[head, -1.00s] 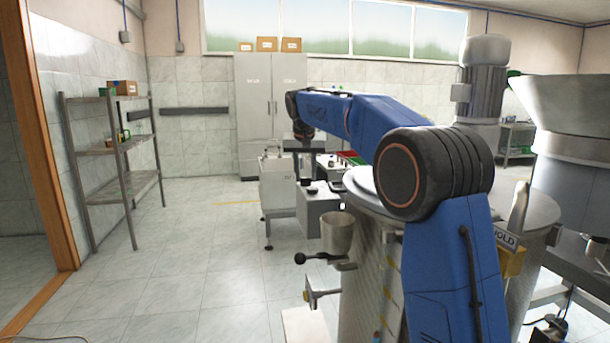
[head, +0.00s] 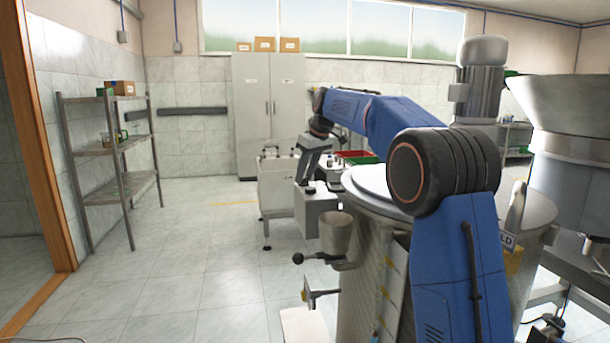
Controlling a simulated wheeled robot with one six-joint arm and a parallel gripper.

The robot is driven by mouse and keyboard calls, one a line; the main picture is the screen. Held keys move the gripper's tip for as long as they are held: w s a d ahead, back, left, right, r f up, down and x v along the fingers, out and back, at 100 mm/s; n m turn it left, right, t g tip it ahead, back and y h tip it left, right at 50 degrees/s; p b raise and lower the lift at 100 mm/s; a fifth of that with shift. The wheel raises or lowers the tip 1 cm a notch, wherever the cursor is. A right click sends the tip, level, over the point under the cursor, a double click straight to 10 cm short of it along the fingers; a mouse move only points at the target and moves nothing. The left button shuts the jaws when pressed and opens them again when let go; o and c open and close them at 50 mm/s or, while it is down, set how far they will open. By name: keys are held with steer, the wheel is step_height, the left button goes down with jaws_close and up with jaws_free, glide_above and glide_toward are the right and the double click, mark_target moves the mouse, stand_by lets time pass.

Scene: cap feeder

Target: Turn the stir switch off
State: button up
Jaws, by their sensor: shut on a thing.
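A grey control box (head: 316,208) is mounted at the left side of the big steel tank (head: 368,270). Small dark knobs sit on its top. My gripper (head: 304,180) is at the left part of that top, tilted and turned, with its fingers pointing down. It is shut on a small dark knob there, which I take for the stir switch (head: 309,189). The fingers and the distance hide most of the knob, so its setting cannot be read.
A grey cup-like funnel (head: 335,233) and a black-knobbed lever (head: 298,259) stick out below the box. A white tub on legs (head: 274,186) stands behind it. A large hopper (head: 565,125) is at the right. The floor at left is open up to a metal shelf (head: 110,150).

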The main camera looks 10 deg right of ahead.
steer(key=shift+n+g+y, duration=0.3)
steer(key=shift+n, duration=0.7)
steer(key=o, duration=1)
steer(key=shift+d, duration=0.1)
steer(key=shift+o, duration=0.2)
steer(key=v, duration=1.7)
steer(key=shift+r, duration=0.15)
